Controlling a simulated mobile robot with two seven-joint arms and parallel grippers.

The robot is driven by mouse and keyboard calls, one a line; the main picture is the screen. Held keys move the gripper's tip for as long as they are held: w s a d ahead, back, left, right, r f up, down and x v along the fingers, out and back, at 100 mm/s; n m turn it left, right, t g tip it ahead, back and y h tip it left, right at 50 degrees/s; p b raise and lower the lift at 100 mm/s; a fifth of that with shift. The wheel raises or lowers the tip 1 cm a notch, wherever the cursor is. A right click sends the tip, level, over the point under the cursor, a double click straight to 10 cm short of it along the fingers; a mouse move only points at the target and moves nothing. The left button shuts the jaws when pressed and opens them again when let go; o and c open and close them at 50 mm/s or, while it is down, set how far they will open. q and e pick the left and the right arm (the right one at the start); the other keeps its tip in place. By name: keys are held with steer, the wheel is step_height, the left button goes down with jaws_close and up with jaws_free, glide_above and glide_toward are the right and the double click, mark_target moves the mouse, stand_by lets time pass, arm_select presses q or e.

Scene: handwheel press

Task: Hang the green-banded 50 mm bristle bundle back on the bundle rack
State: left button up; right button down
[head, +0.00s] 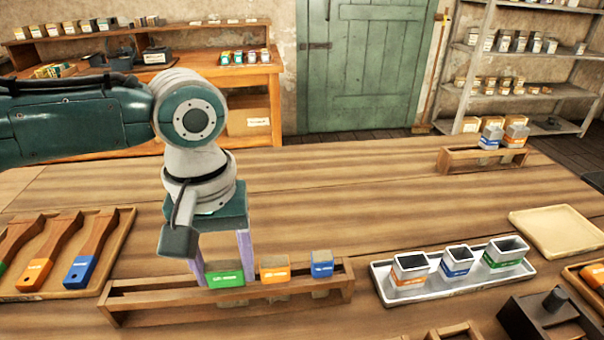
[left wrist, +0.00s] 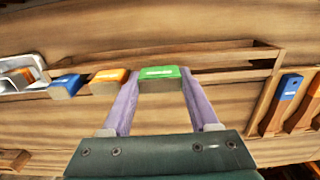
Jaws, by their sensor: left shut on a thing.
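The green-banded bristle bundle (head: 226,279) is between the two lilac fingers of my left gripper (head: 224,274), which is shut on it. The bundle is at the left part of the wooden bundle rack (head: 140,311), in line with the orange-banded bundle (head: 275,272) and blue-banded bundle (head: 321,268) hanging there. In the left wrist view the green bundle (left wrist: 160,79) sits between the fingertips in front of the rack rail (left wrist: 235,57). I cannot tell whether the rack bears its weight. My right gripper is not in view.
A white tray (head: 440,287) with three banded metal ferrules stands right of the rack. A brush tray (head: 125,226) lies left. A smaller rack (head: 455,161) with bundles stands at the back right, near an empty shallow tray (head: 556,232). The middle tabletop is clear.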

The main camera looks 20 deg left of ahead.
arm_select(q)
steer(key=o, duration=1.4)
step_height(320, 180, up, 10)
steer(key=shift+f+p, duration=0.1)
steer(key=shift+p, duration=0.75)
steer(key=shift+d, duration=0.1)
